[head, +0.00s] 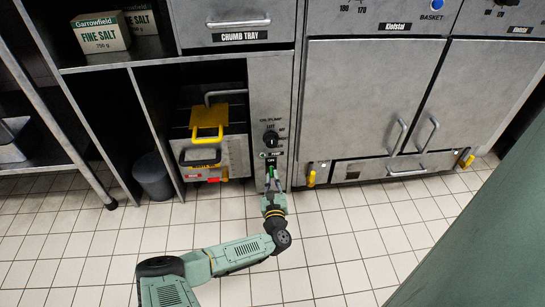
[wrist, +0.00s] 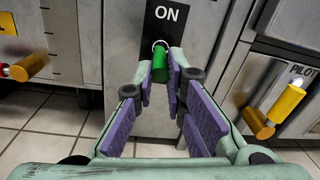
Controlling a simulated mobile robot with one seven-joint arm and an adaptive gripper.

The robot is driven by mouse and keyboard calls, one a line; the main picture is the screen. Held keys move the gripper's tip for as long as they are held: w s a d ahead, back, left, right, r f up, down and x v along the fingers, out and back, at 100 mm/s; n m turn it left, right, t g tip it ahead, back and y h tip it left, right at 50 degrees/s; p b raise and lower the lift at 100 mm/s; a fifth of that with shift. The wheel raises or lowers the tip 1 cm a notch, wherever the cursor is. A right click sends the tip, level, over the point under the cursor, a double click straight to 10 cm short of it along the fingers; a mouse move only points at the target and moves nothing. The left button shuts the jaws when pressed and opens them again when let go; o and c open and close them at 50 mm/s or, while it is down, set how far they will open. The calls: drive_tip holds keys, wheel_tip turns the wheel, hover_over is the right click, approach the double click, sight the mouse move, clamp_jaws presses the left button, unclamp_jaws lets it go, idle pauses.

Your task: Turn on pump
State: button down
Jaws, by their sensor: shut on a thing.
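A small green cylindrical switch handle (wrist: 160,68) sticks out below a black ON label (wrist: 166,14) on the grey panel. It also shows as a green spot in the head view (head: 271,171), low on the narrow panel. My gripper (wrist: 161,62) has its fingertips closed on the two sides of the green handle. In the head view my gripper (head: 272,180) is at the foot of this panel. A black rotary knob (head: 270,138) sits above the switch on the same panel. The fingertips hide part of the handle's sides.
A yellow-handled unit (head: 207,135) stands in the open bay to the left. Yellow valve handles are at the cabinet's lower edge, one beside a PILOT label (wrist: 304,72) on the right. A grey bin (head: 153,176) stands farther left. Tiled floor in front is clear.

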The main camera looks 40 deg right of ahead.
sight(272, 172)
drive_tip(key=shift+r, duration=0.1)
drive_tip(key=shift+r+g+p, duration=0.3)
drive_tip(key=shift+r+p, duration=0.05)
drive_tip(key=shift+p, duration=0.85)
drive_tip(key=r+g+y+p, duration=0.1)
drive_tip(key=p, duration=0.4)
drive_tip(key=shift+s+a+r, duration=0.1)
drive_tip(key=shift+r, duration=0.1)
drive_tip(key=r+g+y+p, duration=0.1)
drive_tip(key=g+p, duration=0.1)
drive_tip(key=p, duration=0.8)
drive_tip(key=shift+r+g+y, duration=0.2)
drive_tip(key=shift+g+y, duration=0.2)
drive_tip(key=g+y+p, duration=0.1)
drive_tip(key=p, duration=0.4)
drive_tip(key=shift+r+g, duration=0.1)
drive_tip(key=shift+g, duration=0.2)
drive_tip(key=shift+p, duration=0.3)
drive_tip(key=shift+w+g+y+p, duration=0.2)
drive_tip(key=shift+g+y+p, duration=0.1)
drive_tip(key=shift+p, duration=0.05)
